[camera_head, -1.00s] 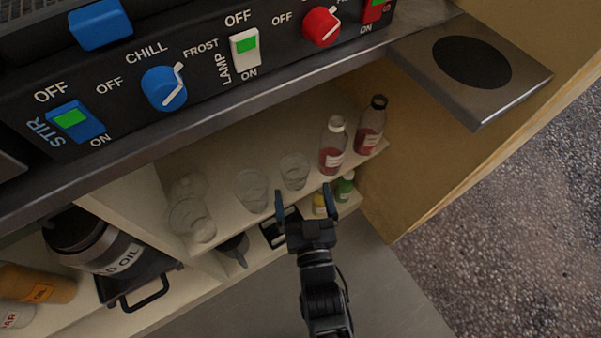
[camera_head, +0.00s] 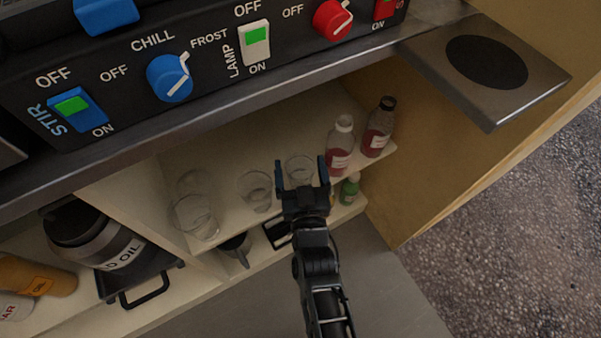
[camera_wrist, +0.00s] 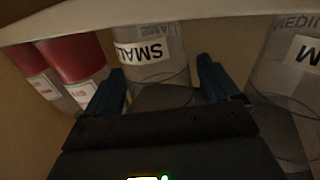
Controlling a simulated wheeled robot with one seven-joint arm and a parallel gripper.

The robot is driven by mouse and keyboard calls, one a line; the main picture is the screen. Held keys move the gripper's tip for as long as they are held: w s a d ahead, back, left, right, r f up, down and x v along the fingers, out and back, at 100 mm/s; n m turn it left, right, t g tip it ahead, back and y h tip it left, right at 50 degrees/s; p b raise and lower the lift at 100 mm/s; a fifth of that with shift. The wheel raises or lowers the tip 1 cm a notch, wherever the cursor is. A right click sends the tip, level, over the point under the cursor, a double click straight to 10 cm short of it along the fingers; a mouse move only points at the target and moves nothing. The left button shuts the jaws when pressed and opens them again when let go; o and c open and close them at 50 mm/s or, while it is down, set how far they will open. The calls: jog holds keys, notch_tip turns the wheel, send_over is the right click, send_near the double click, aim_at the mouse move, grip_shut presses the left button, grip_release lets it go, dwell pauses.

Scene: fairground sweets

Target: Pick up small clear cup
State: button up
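The small clear cup (camera_head: 298,163) stands on the upper shelf under the counter, left of the red bottles. In the wrist view, where it appears upside down, the small cup (camera_wrist: 150,52) shows a label reading "SMALL". My gripper (camera_head: 302,172) is open in front of this cup. In the wrist view, my gripper's fingers (camera_wrist: 160,82) are spread, with the cup seen between and beyond them. I cannot tell whether either finger touches it. The gripper hides the cup's lower part in the head view.
A medium clear cup (camera_head: 255,190) stands just left, also seen in the wrist view (camera_wrist: 285,85). More clear cups (camera_head: 195,215) stand further left. Two red bottles (camera_head: 340,148) (camera_head: 377,130) stand to the right. The counter edge (camera_head: 240,95) overhangs the shelf.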

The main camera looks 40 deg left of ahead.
jog(key=c, duration=0.8)
jog(key=shift+c, duration=0.2)
